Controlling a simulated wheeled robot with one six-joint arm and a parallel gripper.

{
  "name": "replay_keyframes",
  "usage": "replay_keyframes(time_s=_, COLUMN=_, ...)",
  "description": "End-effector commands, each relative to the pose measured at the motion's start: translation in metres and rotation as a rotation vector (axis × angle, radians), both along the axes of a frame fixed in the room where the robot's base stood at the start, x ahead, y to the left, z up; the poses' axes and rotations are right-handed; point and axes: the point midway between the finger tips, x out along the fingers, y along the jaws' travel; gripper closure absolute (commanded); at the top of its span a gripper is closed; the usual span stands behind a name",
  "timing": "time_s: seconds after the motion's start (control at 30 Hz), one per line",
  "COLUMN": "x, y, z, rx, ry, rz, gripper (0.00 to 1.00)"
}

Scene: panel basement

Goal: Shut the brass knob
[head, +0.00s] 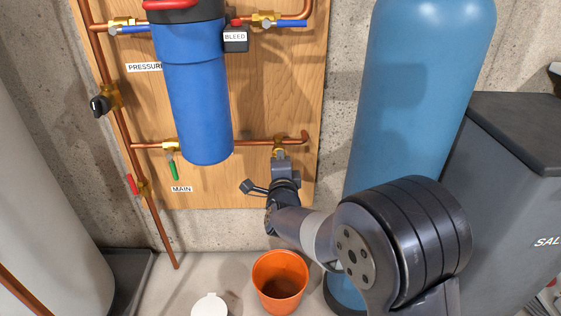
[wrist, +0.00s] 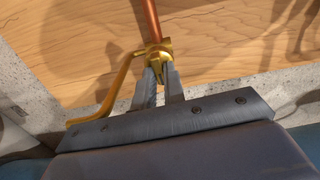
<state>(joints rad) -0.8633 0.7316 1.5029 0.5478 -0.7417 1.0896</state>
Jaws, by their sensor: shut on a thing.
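The brass knob (wrist: 157,47) sits at the end of a copper pipe in the wrist view, just in front of the wooden board. My gripper (wrist: 159,75) is shut on it, with the two grey fingers on either side; the fingers hide part of it. In the head view the brass fitting (head: 279,147) shows at the right end of the lower copper pipe, with my gripper (head: 281,160) right below it. A brass-coloured curved tube (wrist: 114,91) runs down to the left beside the fingers. The knob's setting cannot be made out.
A blue filter housing (head: 197,100) hangs left of my gripper, with a green-handled valve (head: 174,168) below it. A tall blue tank (head: 415,90) stands close on the right. An orange bucket (head: 280,282) and a white container (head: 210,305) stand on the floor below.

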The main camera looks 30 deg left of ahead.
Motion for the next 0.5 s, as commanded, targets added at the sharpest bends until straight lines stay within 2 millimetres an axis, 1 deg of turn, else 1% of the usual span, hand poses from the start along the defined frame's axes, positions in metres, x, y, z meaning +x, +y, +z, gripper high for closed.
replay_keyframes(time_s=0.2, x=0.0001, y=-0.0001, z=-0.0008, rx=0.050, ry=0.029, rz=0.000, gripper=1.00)
replay_keyframes(time_s=0.5, x=0.0002, y=-0.0002, z=-0.0009, rx=0.066, ry=0.038, rz=0.000, gripper=1.00)
